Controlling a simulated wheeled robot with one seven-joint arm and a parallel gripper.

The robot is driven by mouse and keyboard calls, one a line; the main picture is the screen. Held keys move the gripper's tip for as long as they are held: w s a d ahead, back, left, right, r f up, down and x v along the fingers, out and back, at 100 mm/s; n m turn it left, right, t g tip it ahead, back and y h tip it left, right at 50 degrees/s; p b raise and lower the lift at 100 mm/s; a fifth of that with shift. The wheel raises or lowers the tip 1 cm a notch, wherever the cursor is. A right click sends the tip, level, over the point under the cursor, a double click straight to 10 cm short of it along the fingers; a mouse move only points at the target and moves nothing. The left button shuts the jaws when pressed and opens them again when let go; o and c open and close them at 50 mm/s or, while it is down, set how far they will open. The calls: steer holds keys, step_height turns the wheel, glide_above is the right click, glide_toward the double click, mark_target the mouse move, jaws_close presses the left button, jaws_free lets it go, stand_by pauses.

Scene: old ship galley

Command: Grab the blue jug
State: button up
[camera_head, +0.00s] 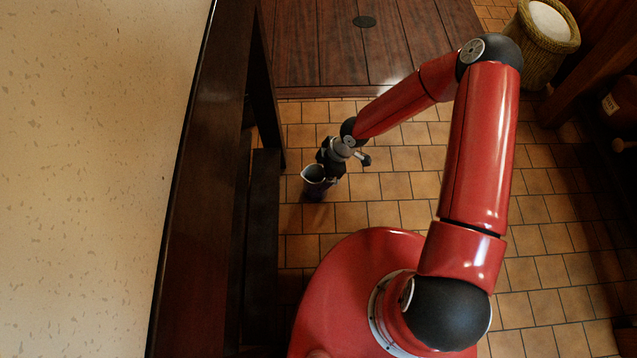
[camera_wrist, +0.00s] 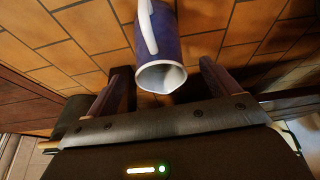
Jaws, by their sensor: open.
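The blue jug (camera_head: 314,182) is small and dark in the head view, at the end of my arm over the tiled floor. In the wrist view the blue jug (camera_wrist: 165,35) shows its pale open rim toward the camera, with a white handle on its upper left side. My gripper (camera_wrist: 163,68) is open, with one finger on each side of the jug's rim end. Gaps show between the fingers and the jug. In the head view my gripper (camera_head: 328,166) is right beside the jug and partly hides it. What the jug rests on is not clear.
A dark wooden bench (camera_head: 262,230) stands close left of the jug, next to a pale-topped counter (camera_head: 90,170). A wooden table (camera_head: 330,50) stands at the back. A woven basket (camera_head: 540,50) is at the upper right. Orange floor tiles (camera_head: 540,240) lie clear on the right.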

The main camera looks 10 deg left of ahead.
mark_target(318, 176)
steer(key=x, duration=0.4)
steer(key=shift+c, duration=0.3)
steer(key=c, duration=1.5)
